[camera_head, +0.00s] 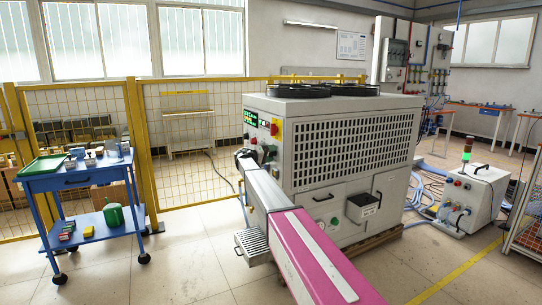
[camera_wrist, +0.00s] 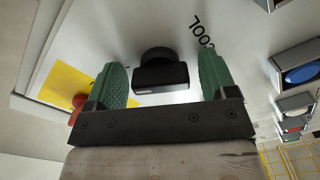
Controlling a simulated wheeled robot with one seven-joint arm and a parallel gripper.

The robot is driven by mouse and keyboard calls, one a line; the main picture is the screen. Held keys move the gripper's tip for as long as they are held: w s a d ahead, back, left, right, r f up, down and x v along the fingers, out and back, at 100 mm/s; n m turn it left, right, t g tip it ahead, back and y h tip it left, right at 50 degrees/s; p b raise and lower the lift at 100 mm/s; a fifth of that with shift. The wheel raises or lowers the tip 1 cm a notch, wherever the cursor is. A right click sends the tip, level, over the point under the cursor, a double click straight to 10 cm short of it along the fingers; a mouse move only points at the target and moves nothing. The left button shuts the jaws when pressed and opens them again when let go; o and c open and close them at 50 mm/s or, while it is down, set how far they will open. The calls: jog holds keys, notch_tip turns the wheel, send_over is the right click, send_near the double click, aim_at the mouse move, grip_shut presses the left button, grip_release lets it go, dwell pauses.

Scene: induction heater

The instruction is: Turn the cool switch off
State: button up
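The cool switch (camera_wrist: 160,74) is a black rotary knob on a pale panel, with the printed word "COOL" beside it in the wrist view. My gripper (camera_wrist: 162,80) has two green ribbed fingers, one on each side of the knob. The fingers are apart, with a visible gap between each finger and the knob. In the head view my gripper (camera_head: 243,155) is at the control panel on the left face of the large grey machine (camera_head: 330,150). There the cool switch is hidden or too small to make out.
A red button on a yellow plate (camera_wrist: 62,85) lies left of the fingers in the wrist view. A blue button (camera_wrist: 301,75) and other buttons lie to the right. A blue cart (camera_head: 80,182) and yellow fence (camera_head: 200,120) stand left of the machine; open floor lies between.

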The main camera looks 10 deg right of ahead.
jog(key=c, duration=0.8)
jog(key=shift+o, duration=0.3)
jog(key=shift+n, duration=0.3)
jog(key=n, duration=0.3)
jog(key=shift+n, duration=2)
